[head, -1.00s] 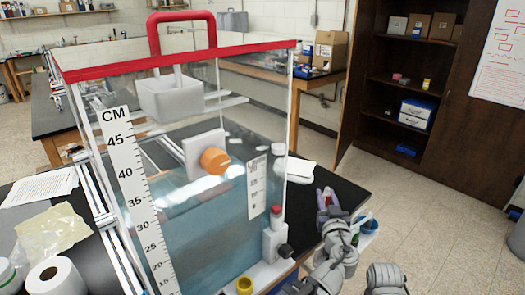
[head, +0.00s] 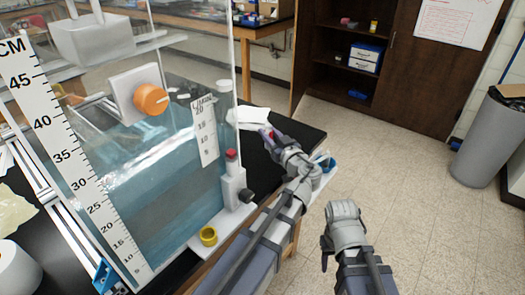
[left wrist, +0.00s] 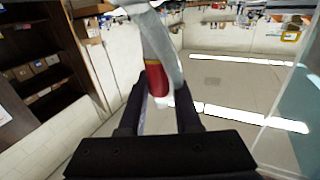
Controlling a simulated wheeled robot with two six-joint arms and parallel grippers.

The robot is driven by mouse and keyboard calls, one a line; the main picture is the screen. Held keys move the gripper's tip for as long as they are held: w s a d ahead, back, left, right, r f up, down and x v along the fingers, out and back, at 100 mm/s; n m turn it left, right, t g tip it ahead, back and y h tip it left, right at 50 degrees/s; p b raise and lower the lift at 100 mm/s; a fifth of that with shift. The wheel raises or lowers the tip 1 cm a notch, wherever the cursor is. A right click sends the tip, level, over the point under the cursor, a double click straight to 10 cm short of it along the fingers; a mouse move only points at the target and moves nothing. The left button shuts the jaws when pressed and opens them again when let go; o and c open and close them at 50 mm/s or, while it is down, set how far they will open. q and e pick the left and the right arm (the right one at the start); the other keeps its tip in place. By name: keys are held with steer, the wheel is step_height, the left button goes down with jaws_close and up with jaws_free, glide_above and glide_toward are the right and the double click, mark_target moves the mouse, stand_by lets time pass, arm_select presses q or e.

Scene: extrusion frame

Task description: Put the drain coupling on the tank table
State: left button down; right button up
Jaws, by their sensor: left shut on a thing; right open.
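The drain coupling appears to be the pale grey piece with a red and yellow band (left wrist: 155,75) between my left fingers in the left wrist view. My left gripper (left wrist: 160,100) is shut on it. In the head view my left gripper (head: 270,136) is beyond the tank's right side, over or near the black tank table (head: 312,136); a small red spot shows at its tip. I cannot tell whether the piece touches the table. My right gripper (head: 326,246) is open and empty, off the table's right side above the floor.
The water tank (head: 150,190) fills the left, with an orange knob (head: 151,99). A yellow ring (head: 208,236) sits on a white ledge at its base. A grey bin (head: 487,140) stands far right.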

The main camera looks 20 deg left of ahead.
arm_select(q)
steer(key=shift+f+b, duration=2.3)
steer(key=shift+f, duration=0.65)
arm_select(e)
steer(key=shift+f, duration=2.9)
arm_select(q)
steer(key=shift+f, duration=0.1)
steer(key=c, duration=0.6)
jaws_free()
arm_select(e)
steer(key=shift+f, duration=0.15)
arm_select(q)
steer(key=shift+r, duration=0.2)
arm_select(e)
steer(key=shift+r, duration=0.2)
